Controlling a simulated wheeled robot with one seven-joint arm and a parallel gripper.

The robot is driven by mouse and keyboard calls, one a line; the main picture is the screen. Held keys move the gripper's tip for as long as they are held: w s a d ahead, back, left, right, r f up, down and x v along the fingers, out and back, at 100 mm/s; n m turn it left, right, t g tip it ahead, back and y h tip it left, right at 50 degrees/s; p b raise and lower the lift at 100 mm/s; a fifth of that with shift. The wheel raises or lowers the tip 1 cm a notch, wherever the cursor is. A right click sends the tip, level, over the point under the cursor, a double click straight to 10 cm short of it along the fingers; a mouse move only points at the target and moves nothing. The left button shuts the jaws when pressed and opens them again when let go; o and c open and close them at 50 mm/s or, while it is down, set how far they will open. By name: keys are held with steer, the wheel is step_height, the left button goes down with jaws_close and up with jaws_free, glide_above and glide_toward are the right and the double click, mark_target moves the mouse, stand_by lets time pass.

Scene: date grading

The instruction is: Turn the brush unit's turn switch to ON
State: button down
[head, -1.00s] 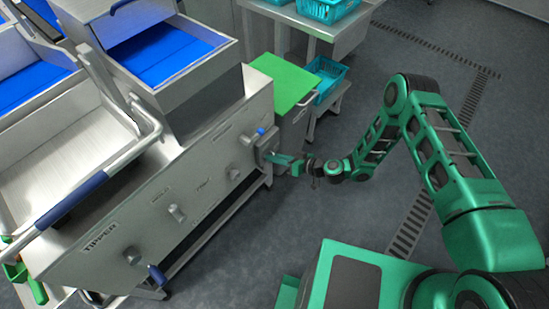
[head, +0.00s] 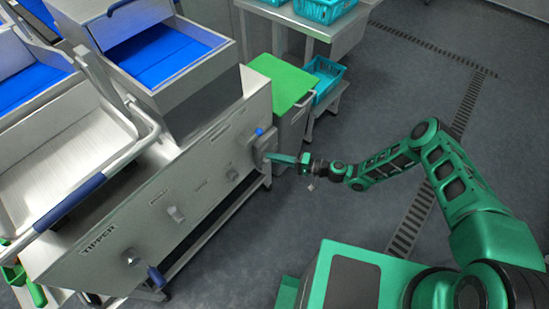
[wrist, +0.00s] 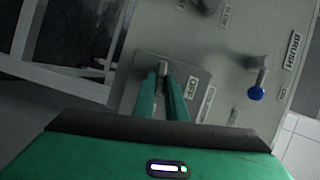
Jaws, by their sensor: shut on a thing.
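The turn switch (wrist: 163,66) is a small grey handle standing out from a raised square plate (wrist: 145,68) on the brush unit's panel. An OFF label (wrist: 192,86) is on the plate to its right. My gripper (wrist: 165,76) is shut on the handle, one green finger on each side, so the handle is mostly hidden. In the head view my gripper (head: 271,157) reaches the right end of the long grey panel, and the switch itself is too small to make out there.
A blue-ended lever (wrist: 257,92) is right of the plate, close to the BRUSH label (wrist: 295,52). A dark knob (wrist: 206,5) is above. A green-topped stand (head: 283,80) is behind my gripper.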

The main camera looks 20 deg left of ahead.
steer(key=shift+w+d+f+m+y, duration=0.2)
steer(key=shift+f+m+y, duration=0.15)
steer(key=shift+m, duration=0.55)
steer(key=c, duration=1.8)
jaws_free()
steer(key=shift+c, duration=0.2)
steer(key=shift+o, duration=0.2)
steer(key=shift+s+a, duration=0.1)
steer(key=shift+r, duration=0.1)
steer(key=d, duration=1)
steer(key=shift+d, duration=0.4)
